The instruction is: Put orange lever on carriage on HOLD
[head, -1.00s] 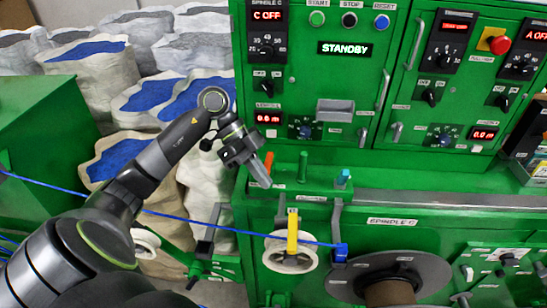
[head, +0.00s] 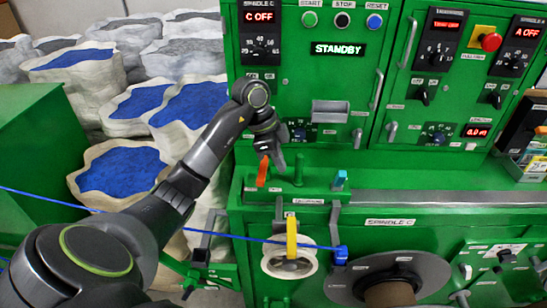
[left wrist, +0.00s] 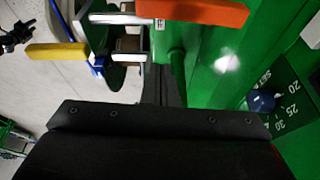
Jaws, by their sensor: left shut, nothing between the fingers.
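The orange lever (head: 262,171) stands up, slightly tilted, on the green carriage top at the left end of the machine's ledge. In the left wrist view the orange lever (left wrist: 195,12) crosses the top edge. My left gripper (head: 280,165) is shut and empty, pointing down just right of the lever in the head view. I cannot tell whether it touches the lever. In the left wrist view its dark body fills the bottom. The HOLD mark cannot be read. My right gripper is not in view.
A green post (head: 298,170) and a blue-topped fitting (head: 340,180) stand right of the lever. A yellow lever (head: 292,238) hangs below over a white pulley (head: 274,264). The panel (head: 300,80) rises behind.

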